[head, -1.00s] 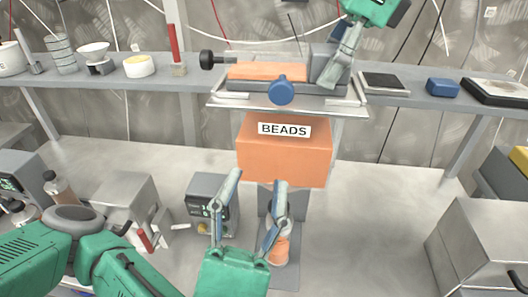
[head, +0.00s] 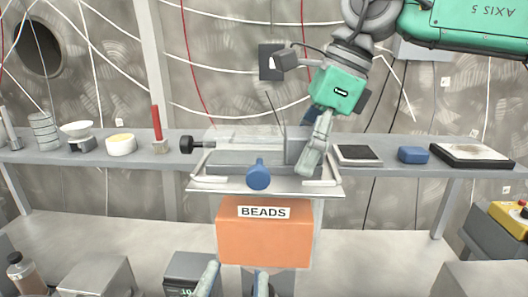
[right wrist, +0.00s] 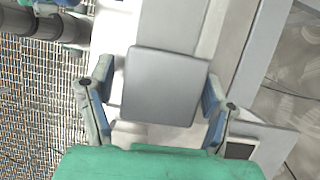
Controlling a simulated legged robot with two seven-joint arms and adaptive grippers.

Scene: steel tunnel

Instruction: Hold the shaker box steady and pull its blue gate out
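The shaker box (head: 230,160) sits on the shelf in the head view, with a black knob (head: 186,145) at its left end and a grey block (head: 296,146) at its right end. A blue round handle (head: 258,176) sticks out at its front; I take it for the gate's, whose plate I cannot make out. My right gripper (head: 312,160) is at the grey block. In the right wrist view its open fingers straddle the block (right wrist: 165,88), with a gap on the left. My left gripper (head: 236,282) is open and empty below, mostly cut off by the frame.
An orange BEADS box (head: 264,240) is below the shaker box. On the shelf, a red-handled tool (head: 156,125) and bowls are to the left; a dark pad (head: 357,154) and blue block (head: 412,155) are to the right. A floor instrument (head: 190,275) is near my left gripper.

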